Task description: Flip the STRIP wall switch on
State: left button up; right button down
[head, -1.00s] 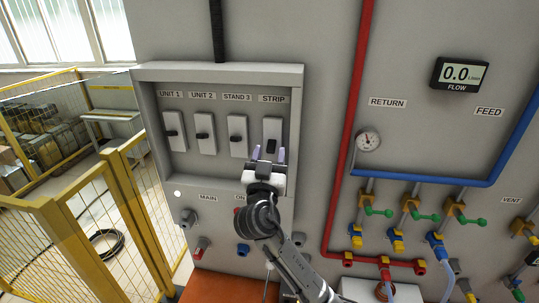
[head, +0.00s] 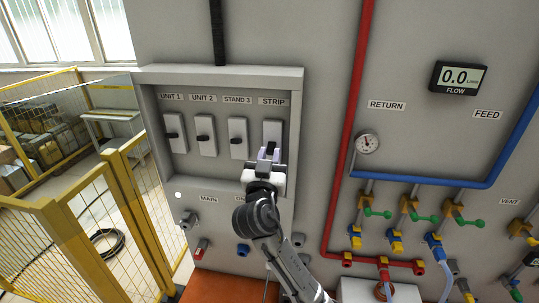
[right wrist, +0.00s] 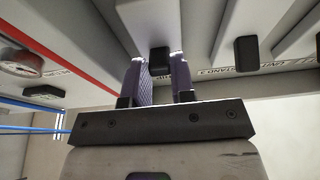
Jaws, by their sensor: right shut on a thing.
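The STRIP switch (head: 273,129) is the rightmost in the recessed grey panel, a pale plate with a black lever (head: 271,148) under the STRIP label (head: 272,101). My right gripper (head: 268,154) is at the lower part of this switch, with its two lilac fingers on either side of the lever. In the right wrist view, the black lever (right wrist: 159,62) sits between the fingertips (right wrist: 157,66), which are shut on it. The fingers partly hide the lever in the head view. My left gripper does not show.
The UNIT 1 (head: 174,133), UNIT 2 (head: 205,135) and STAND 3 (head: 238,138) switches stand in a row to the left. The panel's frame (head: 298,110) rises close on the right. A red pipe (head: 349,150) runs beyond it. Knobs sit below the panel.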

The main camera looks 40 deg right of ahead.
aim_at(272, 144)
notch_tip(272, 144, up, 3)
jog(key=g+y+p, duration=0.1)
jog(key=y+p, duration=0.1)
jog(key=p, duration=0.1)
jog(key=g+y+p, duration=0.2)
jog(key=p, duration=0.1)
jog(key=shift+a+f+p, duration=0.1)
jog(key=shift+f+p, duration=0.1)
jog(key=shift+p, duration=0.15)
jog(key=shift+r+g+y+p, duration=0.15)
jog(key=shift+g+y+p, duration=0.35)
jog(key=shift+g, duration=0.1)
jog(key=shift+r+g+y, duration=0.15)
jog(key=shift+g+y, duration=0.45)
jog(key=shift+y, duration=0.1)
jog(key=shift+w, duration=0.1)
jog(key=shift+d+r+g+y, duration=0.1)
jog(key=shift+d+g+y, duration=0.1)
jog(key=shift+g+y, duration=0.1)
jog(key=c, duration=1)
grip_release()
jog(key=shift+o, duration=0.2)
